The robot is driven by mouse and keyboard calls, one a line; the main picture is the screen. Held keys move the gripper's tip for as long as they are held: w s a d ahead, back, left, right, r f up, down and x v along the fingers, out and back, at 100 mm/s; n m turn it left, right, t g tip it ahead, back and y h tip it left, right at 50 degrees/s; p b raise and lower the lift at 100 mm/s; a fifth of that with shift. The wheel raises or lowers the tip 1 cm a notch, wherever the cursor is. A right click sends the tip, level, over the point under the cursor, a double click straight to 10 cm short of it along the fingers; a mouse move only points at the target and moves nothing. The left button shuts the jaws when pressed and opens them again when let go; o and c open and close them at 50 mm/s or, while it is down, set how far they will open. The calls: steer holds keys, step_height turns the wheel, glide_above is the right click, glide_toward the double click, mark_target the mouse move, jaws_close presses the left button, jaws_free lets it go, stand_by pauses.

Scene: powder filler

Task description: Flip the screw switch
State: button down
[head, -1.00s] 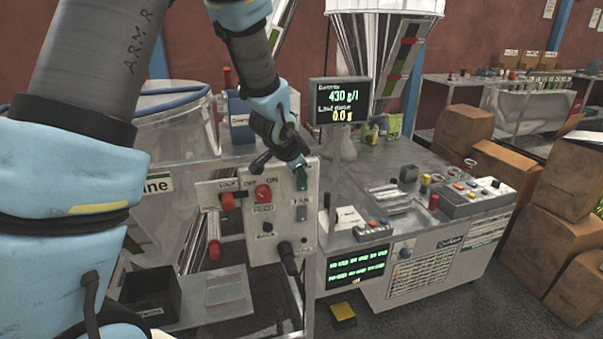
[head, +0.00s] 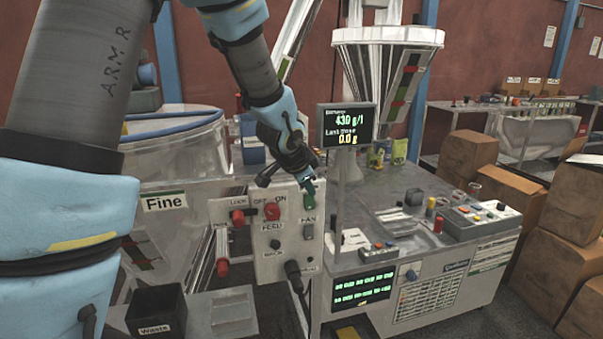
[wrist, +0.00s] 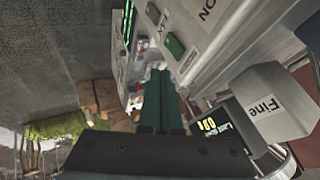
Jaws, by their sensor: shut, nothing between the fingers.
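The grey control panel (head: 285,240) faces me in the middle of the head view. It carries a red OFF/ON knob (head: 272,211), a grey switch (head: 308,232) under a FAN label, a green switch (head: 308,201) above that label, and a black knob (head: 292,269) low down. I cannot read a screw label on any switch. My gripper (head: 307,182) is shut and empty at the panel's upper right edge, just above the green switch. In the wrist view its dark green fingers (wrist: 163,100) lie together beside the green switch (wrist: 175,45); contact is not clear.
A display (head: 346,126) on a post stands just right of my gripper. A red-handled lever (head: 222,267) sticks out left of the panel. A waste bin (head: 157,311) stands lower left. A bench (head: 440,290) with controls is at the right, with cardboard boxes (head: 505,200) beyond.

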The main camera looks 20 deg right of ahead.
steer(key=w+p+v, duration=0.1)
steer(key=v, duration=0.5)
steer(key=shift+r, duration=0.4)
steer(key=a+f+n+y, duration=0.2)
steer(key=a+n, duration=0.2)
steer(key=a, duration=0.6)
steer(key=a+f+n+y, duration=0.2)
steer(key=a+n, duration=0.2)
steer(key=a, duration=0.5)
steer(key=s+a+f+n+g+y, duration=0.1)
steer(key=s+a+f+n+g, duration=0.1)
steer(key=s+a+n, duration=0.6)
steer(key=s+a+g, duration=0.1)
steer(key=a, duration=0.4)
steer(key=shift+s+f+n+g, duration=0.2)
steer(key=shift+n+g, duration=0.2)
